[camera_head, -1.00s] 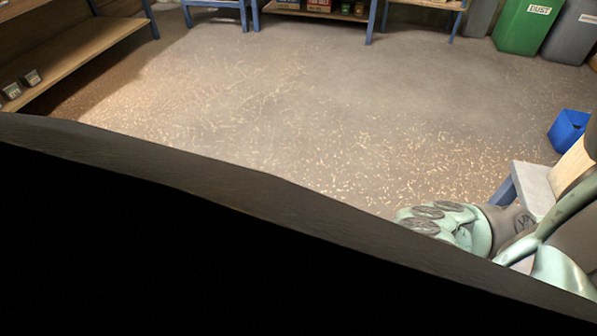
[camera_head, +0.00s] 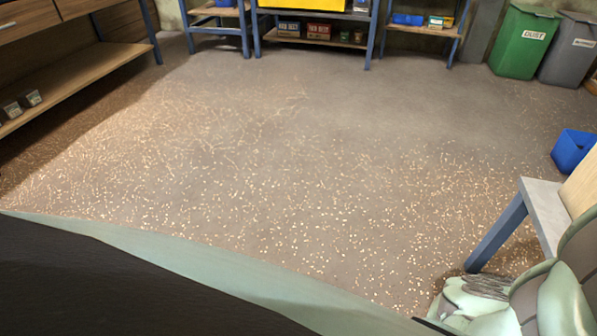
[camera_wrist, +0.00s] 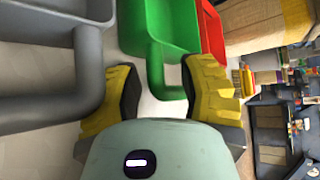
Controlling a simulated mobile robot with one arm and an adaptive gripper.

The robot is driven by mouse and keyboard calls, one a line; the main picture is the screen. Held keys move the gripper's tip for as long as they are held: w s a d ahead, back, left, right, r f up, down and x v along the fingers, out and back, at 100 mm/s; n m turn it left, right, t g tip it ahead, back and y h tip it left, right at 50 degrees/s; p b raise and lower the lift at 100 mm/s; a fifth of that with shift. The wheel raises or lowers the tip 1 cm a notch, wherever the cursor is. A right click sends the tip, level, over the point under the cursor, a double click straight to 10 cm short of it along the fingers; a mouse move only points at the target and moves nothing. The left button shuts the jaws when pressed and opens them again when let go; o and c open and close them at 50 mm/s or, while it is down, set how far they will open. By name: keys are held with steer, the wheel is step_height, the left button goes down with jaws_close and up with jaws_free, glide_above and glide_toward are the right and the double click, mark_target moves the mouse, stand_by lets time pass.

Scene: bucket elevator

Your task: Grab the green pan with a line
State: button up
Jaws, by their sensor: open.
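The green pan (camera_wrist: 180,22) is in the wrist view at the top centre, with its green handle (camera_wrist: 157,75) reaching down toward me. My gripper (camera_wrist: 162,80) is open, with one yellow finger on each side of the handle. The handle's end lies between the fingers, and a gap shows on at least the left side. I cannot make out a line on the pan. The pan does not show in the head view.
A grey pan (camera_wrist: 88,45) is left of the green one, and a red pan (camera_wrist: 212,38) is close on its right. In the head view, a blue bin (camera_head: 573,150) and a grey-topped bench (camera_head: 545,212) stand at the right. The chip-strewn floor (camera_head: 270,150) is open.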

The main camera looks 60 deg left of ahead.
steer(key=shift+c, duration=0.2)
jaws_close()
stand_by(0.4)
